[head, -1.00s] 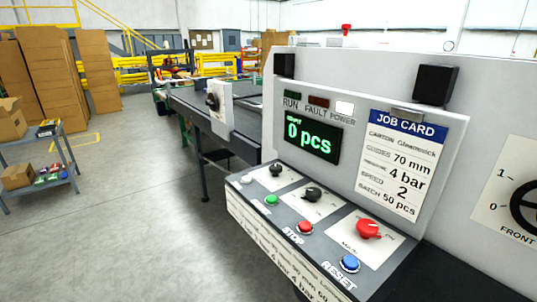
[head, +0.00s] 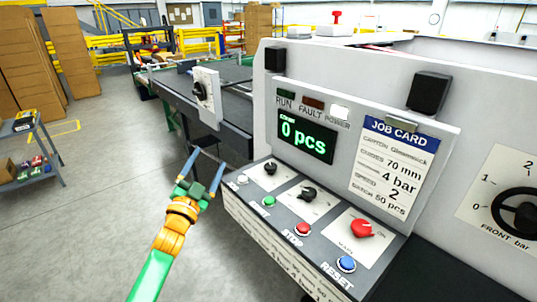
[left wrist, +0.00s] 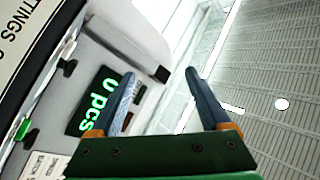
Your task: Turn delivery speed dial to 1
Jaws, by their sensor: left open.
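A white panel with a black dial (head: 198,92) stands on the side of the conveyor behind the console. Its markings are too small to read. The sloped console also carries small black knobs, one at the back (head: 270,168) and one in the middle (head: 308,193), plus a red rotary switch (head: 362,228). I cannot read which is the delivery speed dial. My left gripper (head: 207,160) is open and empty, left of the console and below the conveyor dial in the picture. In the left wrist view its blue fingers (left wrist: 162,72) are apart with nothing between them. My right gripper is not in view.
The console has green (head: 268,202), red (head: 303,229) and blue (head: 346,264) buttons. The display (head: 307,138) reads 0 pcs; the job card (head: 395,165) lists speed 2. A front pressure dial (head: 520,212) is at right. A grey trolley (head: 40,160) stands left, with open floor between.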

